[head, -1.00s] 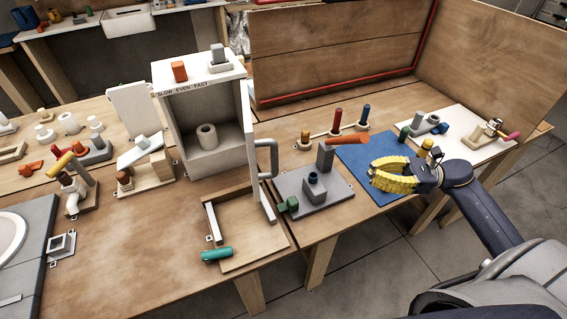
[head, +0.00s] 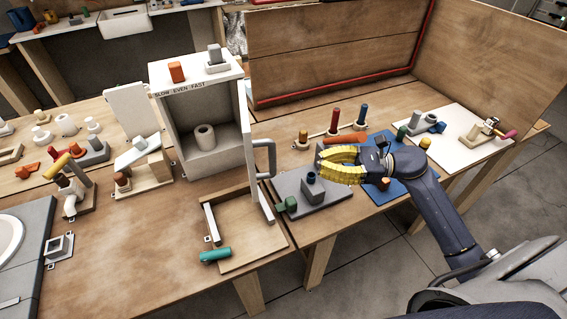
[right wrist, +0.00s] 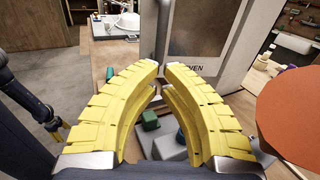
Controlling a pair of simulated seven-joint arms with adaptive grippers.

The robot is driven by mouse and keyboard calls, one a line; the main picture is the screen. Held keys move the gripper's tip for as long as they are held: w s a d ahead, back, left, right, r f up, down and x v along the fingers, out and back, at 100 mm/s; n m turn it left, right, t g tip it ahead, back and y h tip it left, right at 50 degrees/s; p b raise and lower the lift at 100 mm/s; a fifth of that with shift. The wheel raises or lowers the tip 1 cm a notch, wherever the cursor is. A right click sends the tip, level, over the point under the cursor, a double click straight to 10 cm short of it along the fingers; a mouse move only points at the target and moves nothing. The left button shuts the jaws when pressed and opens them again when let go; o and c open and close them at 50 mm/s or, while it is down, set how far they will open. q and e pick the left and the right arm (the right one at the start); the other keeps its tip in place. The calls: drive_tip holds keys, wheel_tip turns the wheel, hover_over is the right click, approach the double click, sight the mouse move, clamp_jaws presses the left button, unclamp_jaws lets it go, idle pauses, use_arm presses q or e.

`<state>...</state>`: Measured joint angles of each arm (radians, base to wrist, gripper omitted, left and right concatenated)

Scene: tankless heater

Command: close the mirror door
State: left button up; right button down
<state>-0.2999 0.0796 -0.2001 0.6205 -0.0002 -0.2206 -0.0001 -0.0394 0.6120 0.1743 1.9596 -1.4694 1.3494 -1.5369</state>
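The mirror door (head: 247,135) stands open at the right side of the white cabinet (head: 160,125) and is seen nearly edge-on in the head view. Its grey bar handle (head: 272,158) faces right. In the right wrist view a grey panel, probably the door (right wrist: 200,35), rises beyond the fingertips. My right gripper (head: 320,163) is to the right of the handle, with yellow fingers pointing at it, apart from it. Its fingertips (right wrist: 161,67) are almost together with nothing between them. My left gripper (right wrist: 58,132) shows small at the left of the right wrist view.
A grey base with a post and green knob (head: 312,190) lies below the right gripper. A wooden tray with a teal handle (head: 215,255) sits before the cabinet. An orange-handled lever (head: 346,138) and red and blue pegs stand behind the gripper.

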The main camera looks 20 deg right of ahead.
drive_tip(key=x, duration=1)
drive_tip(key=shift+w+a, duration=0.1)
drive_tip(key=shift+a, duration=0.05)
